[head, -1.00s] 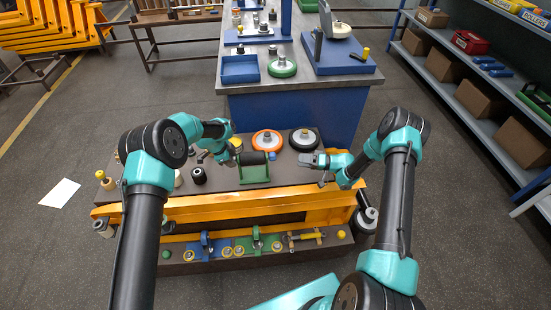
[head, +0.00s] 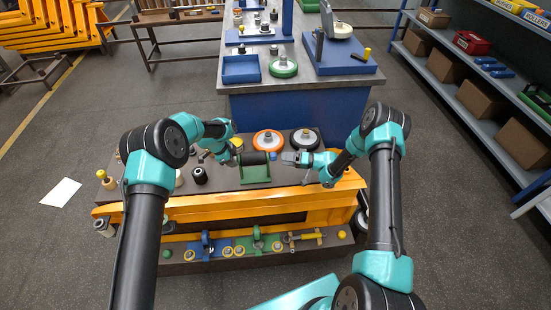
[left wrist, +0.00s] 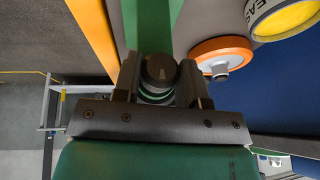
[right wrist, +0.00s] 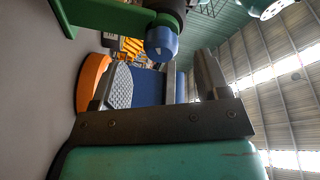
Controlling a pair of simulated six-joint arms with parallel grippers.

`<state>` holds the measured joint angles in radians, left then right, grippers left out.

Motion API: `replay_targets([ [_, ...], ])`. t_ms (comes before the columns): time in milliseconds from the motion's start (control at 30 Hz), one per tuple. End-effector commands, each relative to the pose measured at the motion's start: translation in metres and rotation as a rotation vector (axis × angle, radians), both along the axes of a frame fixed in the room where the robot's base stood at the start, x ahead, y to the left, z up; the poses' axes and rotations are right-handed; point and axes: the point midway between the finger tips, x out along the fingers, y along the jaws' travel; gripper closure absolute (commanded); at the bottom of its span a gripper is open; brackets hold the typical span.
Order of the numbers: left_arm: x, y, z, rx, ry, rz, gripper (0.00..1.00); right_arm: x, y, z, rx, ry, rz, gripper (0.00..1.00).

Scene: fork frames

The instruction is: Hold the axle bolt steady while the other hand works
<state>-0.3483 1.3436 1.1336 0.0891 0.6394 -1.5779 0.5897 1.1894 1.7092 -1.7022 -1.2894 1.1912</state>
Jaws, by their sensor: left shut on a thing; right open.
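A black roller (head: 253,158) lies across a green stand (head: 256,179) on the dark bench top. My left gripper (head: 236,158) is at the roller's left end. In the left wrist view its fingers are shut on the dark, round axle bolt (left wrist: 160,70), with a pale and green ring behind it. My right gripper (head: 285,157) is open and empty, just right of the roller's other end. In the right wrist view a blue round end piece (right wrist: 162,40) sits beyond the open fingers, near the green stand's arm (right wrist: 105,14). It appears apart from the fingers.
An orange wheel (head: 267,140) and a black wheel (head: 304,139) lie behind the roller. A black knobbed part (head: 199,175) stands to its left. A yellow beam (head: 250,205) runs along the bench front, above a lower shelf (head: 190,267) of small parts.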

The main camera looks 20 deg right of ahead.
Motion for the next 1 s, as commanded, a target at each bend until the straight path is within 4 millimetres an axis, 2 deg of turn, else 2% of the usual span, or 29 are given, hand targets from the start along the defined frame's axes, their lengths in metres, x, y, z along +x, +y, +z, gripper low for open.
replay_targets([
  [100,-0.005,0.000,-0.004,0.004,0.014,-0.004,1.00,0.010,0.019,0.000,-0.001,-0.001,0.003,0.31],
  [300,-0.005,0.000,-0.004,0.004,0.014,-0.004,1.00,0.021,0.038,0.000,0.000,-0.001,0.002,0.31],
  [667,-0.005,0.000,-0.005,0.004,0.014,-0.004,1.00,0.023,0.042,0.000,-0.001,0.000,0.000,0.31],
  [1000,-0.005,0.000,-0.005,0.004,0.014,-0.004,1.00,0.023,0.042,0.000,0.000,-0.001,0.000,0.62],
])
